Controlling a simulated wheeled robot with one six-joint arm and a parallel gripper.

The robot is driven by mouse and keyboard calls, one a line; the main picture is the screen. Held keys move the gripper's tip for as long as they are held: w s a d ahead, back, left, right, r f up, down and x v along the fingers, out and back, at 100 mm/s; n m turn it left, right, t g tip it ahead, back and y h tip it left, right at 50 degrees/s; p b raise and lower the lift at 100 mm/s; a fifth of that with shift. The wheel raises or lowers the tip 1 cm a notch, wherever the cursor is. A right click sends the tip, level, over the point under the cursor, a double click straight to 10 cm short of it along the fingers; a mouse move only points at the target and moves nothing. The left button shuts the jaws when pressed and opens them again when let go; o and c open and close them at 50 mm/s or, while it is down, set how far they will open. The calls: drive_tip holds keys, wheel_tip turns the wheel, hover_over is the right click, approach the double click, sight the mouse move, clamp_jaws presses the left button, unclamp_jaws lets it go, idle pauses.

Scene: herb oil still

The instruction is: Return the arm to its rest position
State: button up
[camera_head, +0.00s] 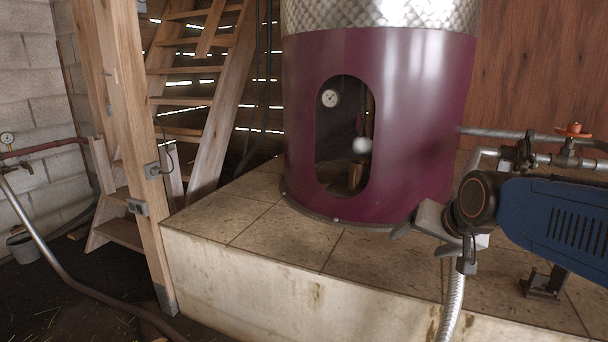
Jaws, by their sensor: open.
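My gripper (421,240) is at the right of the view, at the end of my blue arm (560,225), which reaches in from the right edge. Its two dark fingertips are apart and point left and down. Nothing shows between them. The gripper appears in front of the tiled plinth (280,245) and near the lower right edge of the purple still (420,120). I cannot tell its exact gap to either. The rest of the arm is outside the view.
The still's oval opening shows a gauge (330,98) and a pale knob (362,145). Pipes with an orange-handled valve (573,130) run behind my arm. A flexible metal hose (452,305) hangs below the gripper. A wooden post (135,150) and stairs (190,85) stand left.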

drive_tip(key=s+d+f+n+g, duration=0.1)
drive_tip(key=s+f, duration=0.2)
drive_tip(key=s, duration=0.3)
drive_tip(key=s+d+f+n+g, duration=0.1)
drive_tip(key=s+f, duration=0.3)
drive_tip(key=s, duration=0.3)
drive_tip(key=s+d+f+n+g+h, duration=0.1)
drive_tip(key=s+f+n, duration=0.1)
drive_tip(key=s, duration=0.5)
drive_tip(key=shift+f+g, duration=0.4)
drive_tip(key=shift+f, duration=0.45)
drive_tip(key=shift+w, duration=0.1)
